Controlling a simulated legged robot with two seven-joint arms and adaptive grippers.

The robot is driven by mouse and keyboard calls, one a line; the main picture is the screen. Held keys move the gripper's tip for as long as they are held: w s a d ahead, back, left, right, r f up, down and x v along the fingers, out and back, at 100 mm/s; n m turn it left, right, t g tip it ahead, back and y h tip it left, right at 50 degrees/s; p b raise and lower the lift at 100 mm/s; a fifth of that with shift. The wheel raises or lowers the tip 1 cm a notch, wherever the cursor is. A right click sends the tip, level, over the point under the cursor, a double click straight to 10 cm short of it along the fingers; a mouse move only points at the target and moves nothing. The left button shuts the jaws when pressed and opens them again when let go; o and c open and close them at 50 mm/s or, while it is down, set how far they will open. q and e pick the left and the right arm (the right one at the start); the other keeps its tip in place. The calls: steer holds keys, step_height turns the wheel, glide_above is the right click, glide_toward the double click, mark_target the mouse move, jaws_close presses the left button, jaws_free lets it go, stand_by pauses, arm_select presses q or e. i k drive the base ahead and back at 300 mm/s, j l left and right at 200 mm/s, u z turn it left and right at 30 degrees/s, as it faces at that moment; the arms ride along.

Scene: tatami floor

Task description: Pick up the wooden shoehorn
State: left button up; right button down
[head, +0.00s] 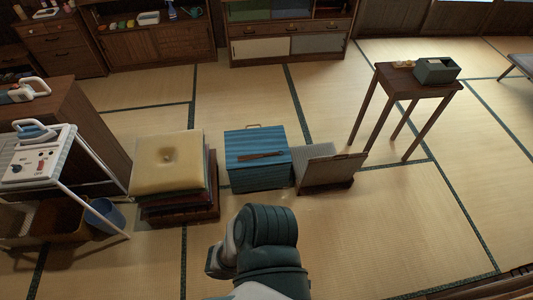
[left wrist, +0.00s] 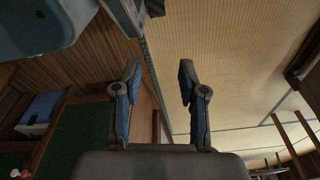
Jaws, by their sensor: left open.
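A thin dark brown wooden piece, which looks like the shoehorn (head: 261,156), lies across the top of a blue ribbed box (head: 258,178) in the middle of the head view. It is too small there to make out its exact shape. My left gripper (left wrist: 159,75) shows in the left wrist view with its two fingers apart and nothing between them. The shoehorn does not show clearly in that view. A dark arm link of mine is at the bottom of the head view, in front of the box. No right gripper fingers show.
Stacked cushions (head: 168,165) stand left of the box, and a legless floor chair (head: 330,168) is close on its right. A small wooden table (head: 418,84) stands back right. Tatami in front is open.

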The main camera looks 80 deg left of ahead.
mark_target(248, 157)
steer(key=u, duration=2.9)
steer(key=i+u, duration=0.1)
steer(key=i+j, duration=0.05)
steer(key=i, duration=0.05)
